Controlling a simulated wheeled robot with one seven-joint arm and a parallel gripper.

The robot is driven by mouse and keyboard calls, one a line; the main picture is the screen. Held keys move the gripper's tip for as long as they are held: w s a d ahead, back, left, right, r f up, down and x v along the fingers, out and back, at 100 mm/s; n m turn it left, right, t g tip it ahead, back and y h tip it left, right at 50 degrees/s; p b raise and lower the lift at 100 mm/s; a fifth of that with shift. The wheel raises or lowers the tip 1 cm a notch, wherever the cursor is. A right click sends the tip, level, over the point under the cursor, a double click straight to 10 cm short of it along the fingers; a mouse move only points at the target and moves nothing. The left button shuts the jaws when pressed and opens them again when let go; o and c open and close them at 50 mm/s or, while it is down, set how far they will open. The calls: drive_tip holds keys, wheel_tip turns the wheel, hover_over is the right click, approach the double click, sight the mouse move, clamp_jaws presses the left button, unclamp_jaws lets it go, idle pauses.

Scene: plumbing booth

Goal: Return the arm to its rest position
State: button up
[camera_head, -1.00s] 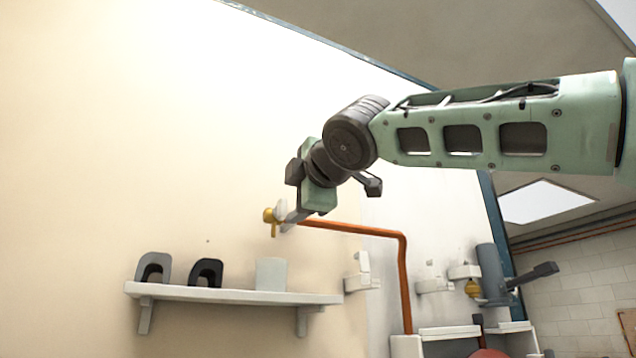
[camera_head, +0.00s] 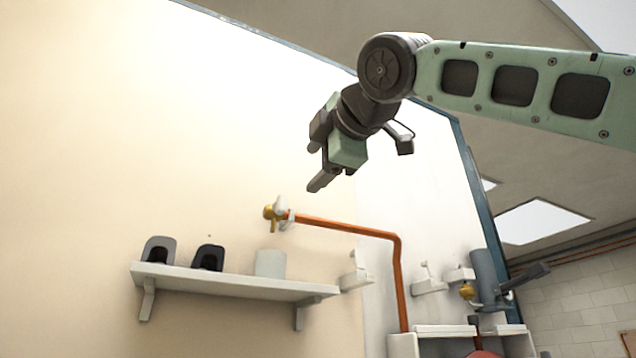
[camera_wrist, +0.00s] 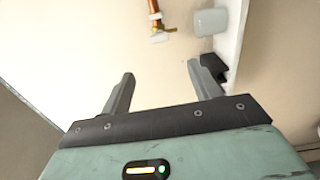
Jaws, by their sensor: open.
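My gripper (camera_head: 318,170) hangs in the air in the head view, above and to the right of the brass valve on the wall. In the wrist view my gripper (camera_wrist: 160,85) has its two fingers spread apart with nothing between them. The brass valve (camera_head: 269,212) sits at the left end of a copper pipe (camera_head: 345,227), with a pale fitting beside it. The valve also shows beyond the fingers in the wrist view (camera_wrist: 162,35). My gripper is clear of the valve and pipe.
A wall shelf (camera_head: 230,282) holds a grey holder (camera_head: 159,249), a black holder (camera_head: 208,257) and a pale cup-like block (camera_head: 270,263). Wall brackets, a grey tool (camera_head: 487,278) and a white cabinet (camera_head: 440,332) stand at lower right. The upper left wall is bare.

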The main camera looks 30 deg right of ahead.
drive_tip(key=shift+a+f, duration=0.1)
idle(0.3)
drive_tip(key=w+a+f+g+y, duration=0.1)
drive_tip(key=w+a+f+g, duration=0.15)
drive_tip(key=f, duration=0.45)
drive_tip(key=w+a+f+g, duration=0.1)
drive_tip(key=a+f, duration=0.2)
drive_tip(key=f, duration=0.3)
drive_tip(key=w+a+f+g+y, duration=0.1)
drive_tip(key=w+a+f+g, duration=0.15)
drive_tip(key=f, duration=0.45)
drive_tip(key=s+a+f+m+g, duration=0.1)
drive_tip(key=a+f+m+g, duration=0.1)
drive_tip(key=f, duration=0.7)
drive_tip(key=s+a+f+m+g, duration=0.1)
drive_tip(key=s+a+f+g, duration=0.1)
drive_tip(key=f, duration=0.7)
drive_tip(key=s+d+f+m+g, duration=0.2)
drive_tip(key=s+f, duration=0.4)
drive_tip(key=f, duration=0.3)
drive_tip(key=s+d+f+m+g+h, duration=0.1)
drive_tip(key=s+d+f+m+g, duration=0.1)
drive_tip(key=s+f, duration=0.4)
drive_tip(key=s+d+f+m+g, duration=0.2)
drive_tip(key=s+f, duration=0.5)
drive_tip(key=f, duration=0.6)
drive_tip(key=shift+f+m+g, duration=0.4)
drive_tip(key=shift+m+g, duration=0.4)
drive_tip(key=shift+g, duration=0.2)
